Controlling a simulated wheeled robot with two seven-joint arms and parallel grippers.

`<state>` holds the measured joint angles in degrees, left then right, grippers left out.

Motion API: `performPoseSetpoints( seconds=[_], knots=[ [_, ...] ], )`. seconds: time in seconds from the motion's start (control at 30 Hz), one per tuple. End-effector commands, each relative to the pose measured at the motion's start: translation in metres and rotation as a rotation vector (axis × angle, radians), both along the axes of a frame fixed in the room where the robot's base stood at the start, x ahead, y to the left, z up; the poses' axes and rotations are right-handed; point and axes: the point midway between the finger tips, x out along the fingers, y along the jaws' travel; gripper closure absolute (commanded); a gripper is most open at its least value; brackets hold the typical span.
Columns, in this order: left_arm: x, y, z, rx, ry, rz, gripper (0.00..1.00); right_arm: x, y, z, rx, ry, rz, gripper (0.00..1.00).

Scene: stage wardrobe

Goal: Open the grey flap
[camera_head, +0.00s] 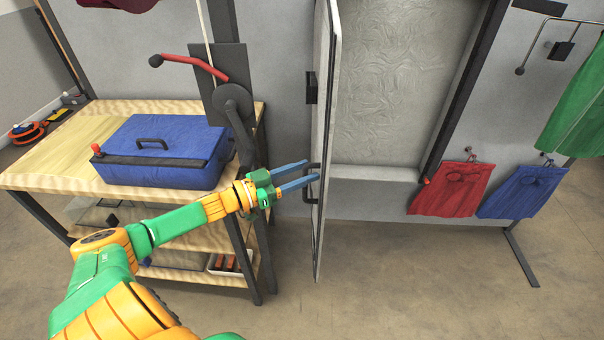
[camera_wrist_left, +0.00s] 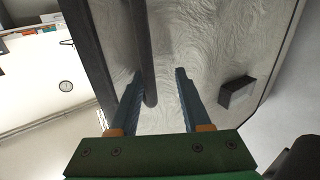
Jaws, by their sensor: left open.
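The grey flap (camera_head: 323,120) stands swung out, seen nearly edge-on, at the left side of a pale recess (camera_head: 388,80). A dark bar handle (camera_head: 312,182) is on its left face. My left gripper (camera_head: 312,172) reaches it from the left with its blue fingers apart at the handle. In the left wrist view, the flap's pale textured face (camera_wrist_left: 222,45) fills the middle, and the dark handle (camera_wrist_left: 145,55) runs down between the open fingers (camera_wrist_left: 158,85), closer to the left one. I cannot tell whether a finger touches it. My right gripper is out of view.
A wooden workbench (camera_head: 50,165) with a blue case (camera_head: 165,165) stands left, close to my left arm. A lever with a red grip (camera_head: 195,66) is above it. Red (camera_head: 450,190) and blue (camera_head: 520,192) cloths hang right of the recess. The floor ahead of the flap is clear.

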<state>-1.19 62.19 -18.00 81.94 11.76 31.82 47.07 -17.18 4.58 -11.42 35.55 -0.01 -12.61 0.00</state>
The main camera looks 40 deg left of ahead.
Motion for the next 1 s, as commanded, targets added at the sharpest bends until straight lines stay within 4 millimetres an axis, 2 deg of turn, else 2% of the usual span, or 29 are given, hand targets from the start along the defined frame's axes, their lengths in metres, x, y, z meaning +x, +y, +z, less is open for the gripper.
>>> performPoseSetpoints(
  seconds=[0.37,0.8,1.0],
  knots=[
    [-0.004,0.0,-0.003,0.001,0.007,-0.003,0.53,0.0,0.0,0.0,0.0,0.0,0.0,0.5],
    [-0.055,0.025,-0.001,0.002,0.007,-0.002,0.53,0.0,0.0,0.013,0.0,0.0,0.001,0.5],
    [-0.064,0.03,-0.001,0.0,0.003,-0.002,0.53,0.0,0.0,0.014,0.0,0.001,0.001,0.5]
  ],
)
